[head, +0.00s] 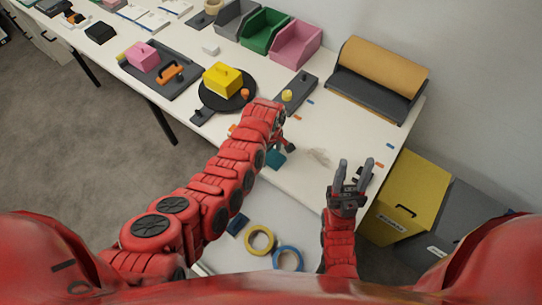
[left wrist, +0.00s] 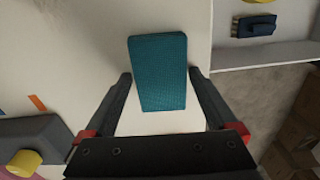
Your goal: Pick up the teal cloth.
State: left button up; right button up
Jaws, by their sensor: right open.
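The teal cloth (head: 276,158) lies on the white table near its front edge, partly hidden by my left arm in the head view. In the left wrist view the cloth (left wrist: 158,75) is a flat teal rectangle with a woven surface. My left gripper (head: 284,146) is over it, pointing down. In the left wrist view the left gripper (left wrist: 160,74) is open, one finger on each side of the cloth with gaps between. My right gripper (head: 351,174) is open and empty, to the right of the cloth near the table edge.
A round black plate (head: 226,101) with a yellow block stands left of my left gripper. A grey block with a yellow knob (head: 287,96) lies beyond it. Yellow tape (head: 260,240), blue tape (head: 288,258) and a blue brush (left wrist: 256,25) lie nearer me. A roll holder (head: 376,75) stands at the back.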

aim_at(268, 160)
pick_arm(q)
jog(key=c, duration=1)
jog(key=shift+o, duration=0.2)
jog(key=shift+r, duration=0.15)
jog(key=shift+w+r+b, duration=0.1)
jog(key=shift+r+b, duration=0.35)
notch_tip(268, 160, up, 2)
jog(key=shift+b, duration=0.9)
jog(key=shift+s+a+r, duration=0.1)
jog(key=shift+s+a, duration=0.2)
jog(key=shift+s, duration=0.3)
jog(key=shift+s+a, duration=0.25)
jog(key=shift+s, duration=0.3)
jog(key=s+a+r+p, duration=0.1)
jog(key=s+a+p, duration=0.4)
jog(key=s, duration=0.7)
jog(key=shift+a+r, duration=0.35)
jog(key=shift+a, duration=0.5)
